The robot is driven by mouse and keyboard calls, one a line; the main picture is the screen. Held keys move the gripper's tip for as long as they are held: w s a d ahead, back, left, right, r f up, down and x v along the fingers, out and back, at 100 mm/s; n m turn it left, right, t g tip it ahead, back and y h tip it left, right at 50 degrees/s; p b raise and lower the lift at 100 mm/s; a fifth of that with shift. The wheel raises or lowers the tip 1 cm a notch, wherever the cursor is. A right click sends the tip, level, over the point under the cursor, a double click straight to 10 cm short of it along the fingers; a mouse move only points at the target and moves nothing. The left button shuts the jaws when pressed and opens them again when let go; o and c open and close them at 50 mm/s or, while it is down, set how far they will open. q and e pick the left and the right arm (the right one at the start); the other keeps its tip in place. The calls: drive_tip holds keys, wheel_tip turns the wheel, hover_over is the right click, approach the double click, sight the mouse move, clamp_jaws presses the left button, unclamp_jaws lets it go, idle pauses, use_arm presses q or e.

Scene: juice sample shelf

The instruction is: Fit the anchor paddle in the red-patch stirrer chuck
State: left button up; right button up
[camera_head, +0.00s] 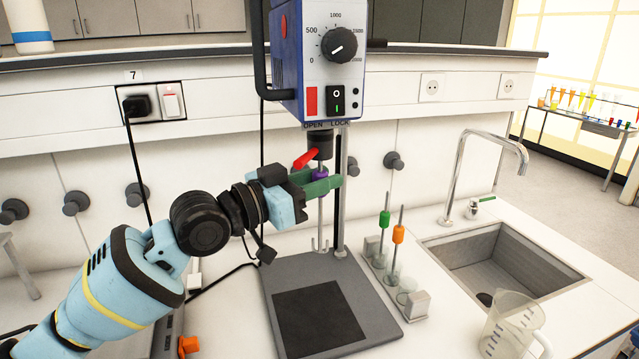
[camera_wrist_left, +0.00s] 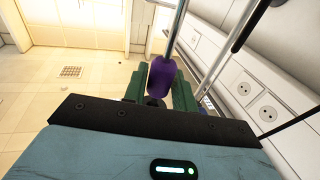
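The stirrer (camera_head: 318,60) has a red patch (camera_head: 311,101) on its front and a dark chuck (camera_head: 321,148) below. The chuck's red lever (camera_head: 305,158) points left, on the side of the OPEN label. My left gripper (camera_head: 322,186) is shut on the purple collar of the anchor paddle (camera_head: 320,244). The paddle hangs upright under the chuck, its forked end above the base plate. In the left wrist view the purple collar (camera_wrist_left: 161,77) sits between the green fingers. I cannot tell whether the shaft top is inside the chuck. My right gripper is not in view.
The stirrer's post (camera_head: 342,200) rises behind the paddle from the grey base plate (camera_head: 274,282). A rack (camera_head: 417,305) with green (camera_head: 385,222) and orange (camera_head: 398,234) collared paddles stands to the right. A clear jug (camera_head: 508,325) and a sink (camera_head: 500,265) are further right.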

use_arm(q)
drive_tip(key=o, duration=0.4)
drive_tip(key=shift+f, duration=0.1)
drive_tip(key=shift+s+a+f, duration=0.1)
drive_tip(key=shift+s+a, duration=0.05)
drive_tip(key=shift+a, duration=0.1)
drive_tip(key=b+v, duration=0.1)
drive_tip(key=v, duration=0.6)
drive_tip(key=shift+s, duration=0.1)
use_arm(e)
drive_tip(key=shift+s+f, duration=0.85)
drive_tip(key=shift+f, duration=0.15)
